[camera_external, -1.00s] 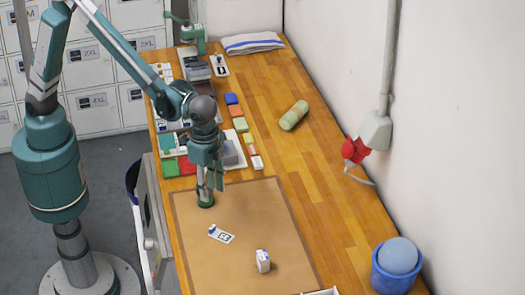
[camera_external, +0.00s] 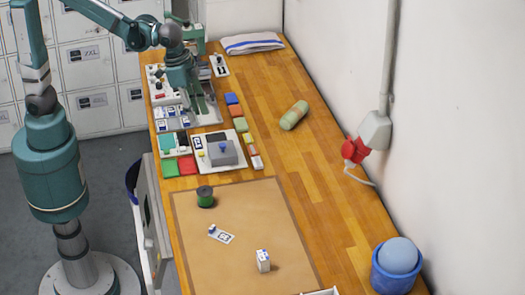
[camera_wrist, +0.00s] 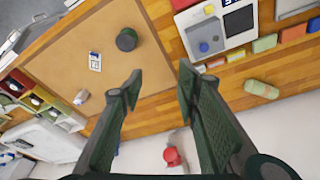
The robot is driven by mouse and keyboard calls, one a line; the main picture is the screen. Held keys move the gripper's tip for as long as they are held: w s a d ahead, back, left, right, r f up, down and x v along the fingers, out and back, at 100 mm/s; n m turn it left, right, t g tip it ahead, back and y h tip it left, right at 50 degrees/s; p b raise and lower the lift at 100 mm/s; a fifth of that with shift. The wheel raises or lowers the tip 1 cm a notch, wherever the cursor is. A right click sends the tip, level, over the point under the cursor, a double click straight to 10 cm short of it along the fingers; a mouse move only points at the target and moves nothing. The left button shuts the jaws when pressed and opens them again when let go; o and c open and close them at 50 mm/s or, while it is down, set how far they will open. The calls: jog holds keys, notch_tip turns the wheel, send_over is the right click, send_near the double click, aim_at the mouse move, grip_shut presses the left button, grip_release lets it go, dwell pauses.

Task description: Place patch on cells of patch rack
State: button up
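A small white patch with dark lettering and a blue spot (camera_external: 225,237) lies on the tan mat (camera_external: 240,215); it also shows in the wrist view (camera_wrist: 95,61). White trays with small blue-and-white pieces (camera_external: 172,117) stand at the bench's left side; I cannot tell for certain which is the patch rack. My gripper (camera_external: 202,112) is above the back left of the bench, close to these trays and partly covering them. In the wrist view my gripper (camera_wrist: 160,80) has its fingers apart, with nothing between them.
A green spool (camera_external: 205,197) and a white box (camera_external: 263,261) stand on the mat. A white device with a grey block (camera_external: 222,153) and coloured blocks (camera_external: 236,111) lie behind it. A green roll (camera_external: 294,115) and blue bucket (camera_external: 396,270) are right. The bench's right side is mostly clear.

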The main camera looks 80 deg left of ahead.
jog(key=s+a+r+n+t, duration=0.1)
jog(key=s+a, duration=0.4)
jog(key=a, duration=0.4)
jog(key=s+a+r+n+t, duration=0.1)
jog(key=s+a+n+t, duration=0.1)
jog(key=s+a, duration=0.4)
jog(key=s+a+r+n+t+y, duration=0.1)
jog(key=s+a, duration=0.4)
jog(key=a, duration=0.8)
jog(key=shift+s+a+n+t, duration=0.3)
jog(key=shift+a+n, duration=0.05)
jog(key=shift+n, duration=0.35)
jog(key=shift+c, duration=1.3)
jog(key=shift+d, duration=0.1)
